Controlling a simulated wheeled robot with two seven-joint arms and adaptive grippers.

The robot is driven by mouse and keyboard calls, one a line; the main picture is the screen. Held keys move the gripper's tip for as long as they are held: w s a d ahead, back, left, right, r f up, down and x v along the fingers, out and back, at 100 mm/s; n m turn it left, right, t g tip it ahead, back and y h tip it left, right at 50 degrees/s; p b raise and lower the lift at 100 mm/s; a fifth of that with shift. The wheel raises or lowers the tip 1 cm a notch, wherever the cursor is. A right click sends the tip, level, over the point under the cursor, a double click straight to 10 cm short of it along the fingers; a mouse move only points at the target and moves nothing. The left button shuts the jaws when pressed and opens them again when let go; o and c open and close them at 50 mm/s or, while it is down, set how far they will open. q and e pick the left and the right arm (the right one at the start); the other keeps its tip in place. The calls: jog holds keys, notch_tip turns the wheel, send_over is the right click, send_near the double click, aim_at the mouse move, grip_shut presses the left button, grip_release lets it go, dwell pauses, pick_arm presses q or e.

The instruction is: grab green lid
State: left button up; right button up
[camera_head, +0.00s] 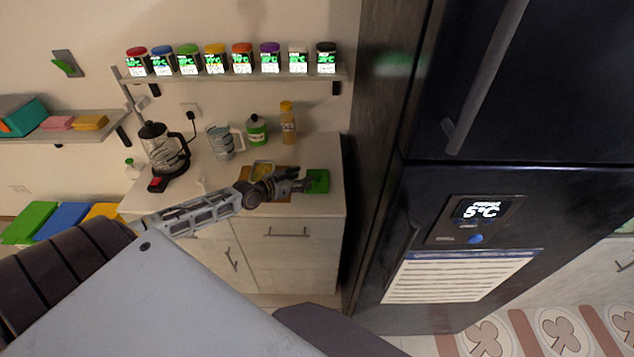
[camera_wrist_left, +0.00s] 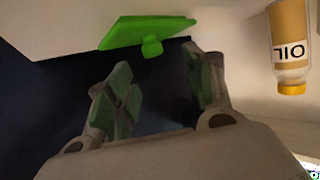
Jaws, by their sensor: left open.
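The green lid (camera_head: 318,181) is a flat square piece at the right front of the counter. In the left wrist view the green lid (camera_wrist_left: 140,31) has a small round knob facing my fingers. My left gripper (camera_head: 302,186) is beside the lid on its left in the head view. In the wrist view my left gripper (camera_wrist_left: 162,85) is open and empty, its two padded fingers apart, with the lid and its knob beyond the fingertips. I see no contact with the lid. My right gripper is not in view.
An oil bottle (camera_head: 288,124) stands behind the lid; the oil bottle (camera_wrist_left: 290,45) also shows right of my fingers. A dark fridge (camera_head: 480,170) rises at the right.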

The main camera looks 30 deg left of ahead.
aim_at(316, 175)
pick_arm(q)
jog(key=shift+w+d+f, duration=0.1)
jog(key=shift+w+f, duration=0.05)
jog(key=shift+w, duration=0.3)
dwell(0.3)
jog(key=shift+w+d+f, duration=0.35)
jog(key=shift+w, duration=0.2)
jog(key=shift+w+d+f, duration=0.3)
jog(key=shift+w+f, duration=0.05)
jog(key=shift+w, duration=0.2)
jog(key=shift+x, duration=1.2)
jog(key=c, duration=1.1)
